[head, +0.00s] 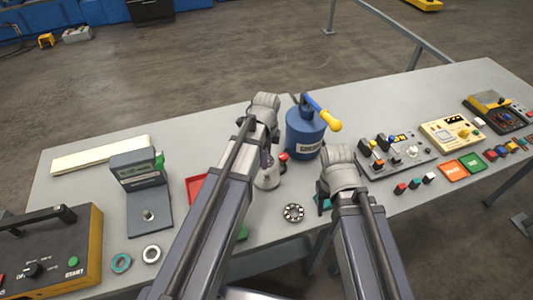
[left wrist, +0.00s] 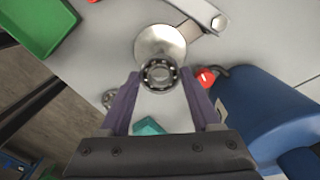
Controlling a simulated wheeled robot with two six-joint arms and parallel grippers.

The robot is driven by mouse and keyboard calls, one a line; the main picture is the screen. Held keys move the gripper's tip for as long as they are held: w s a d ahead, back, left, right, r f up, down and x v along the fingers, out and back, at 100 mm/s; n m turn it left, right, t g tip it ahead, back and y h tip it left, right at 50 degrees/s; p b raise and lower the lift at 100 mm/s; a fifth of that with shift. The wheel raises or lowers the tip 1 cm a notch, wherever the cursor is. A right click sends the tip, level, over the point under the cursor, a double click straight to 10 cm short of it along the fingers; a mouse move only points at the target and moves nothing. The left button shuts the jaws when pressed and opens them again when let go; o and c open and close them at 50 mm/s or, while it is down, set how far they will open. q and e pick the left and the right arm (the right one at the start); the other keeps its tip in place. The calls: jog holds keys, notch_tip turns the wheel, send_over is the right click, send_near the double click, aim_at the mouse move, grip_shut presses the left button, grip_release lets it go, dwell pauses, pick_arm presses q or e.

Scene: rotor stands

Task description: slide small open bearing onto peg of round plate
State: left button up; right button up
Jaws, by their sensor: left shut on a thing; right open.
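My left gripper (head: 268,158) is shut on a small open bearing (left wrist: 160,76), a dark ring with its balls showing, held between the purple fingertips in the left wrist view (left wrist: 160,84). The shiny round plate (left wrist: 158,42) lies just beyond the bearing, which overlaps its near edge in that view. The plate also shows in the head view (head: 267,179), below my left gripper. I cannot tell the gap between bearing and plate, and the peg is not clearly visible. My right gripper (head: 322,188) is open, mostly hidden by its own wrist.
A blue grease can (head: 305,136) with a yellow handle stands close right of the plate. Another open bearing (head: 293,212) lies on the table in front. A grey stand (head: 149,212), a teal-ringed bearing (head: 121,263) and a pale bearing (head: 152,254) are at left. Control boxes (head: 398,152) sit at right.

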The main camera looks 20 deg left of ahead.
aim_at(266, 174)
pick_arm(q)
jog(key=shift+f, duration=0.15)
jog(key=shift+w+f+b, duration=0.1)
jog(key=shift+f+b, duration=0.35)
jog(key=shift+b, duration=0.05)
jog(key=shift+f+b, duration=1.95)
jog(key=shift+b, duration=0.05)
jog(key=shift+f, duration=0.2)
jog(key=shift+f+b, duration=0.3)
jog(key=shift+b, duration=0.2)
jog(key=shift+f+b, duration=0.4)
jog(key=shift+f, duration=0.25)
jog(key=shift+f+b, duration=0.55)
jog(key=shift+b, duration=0.2)
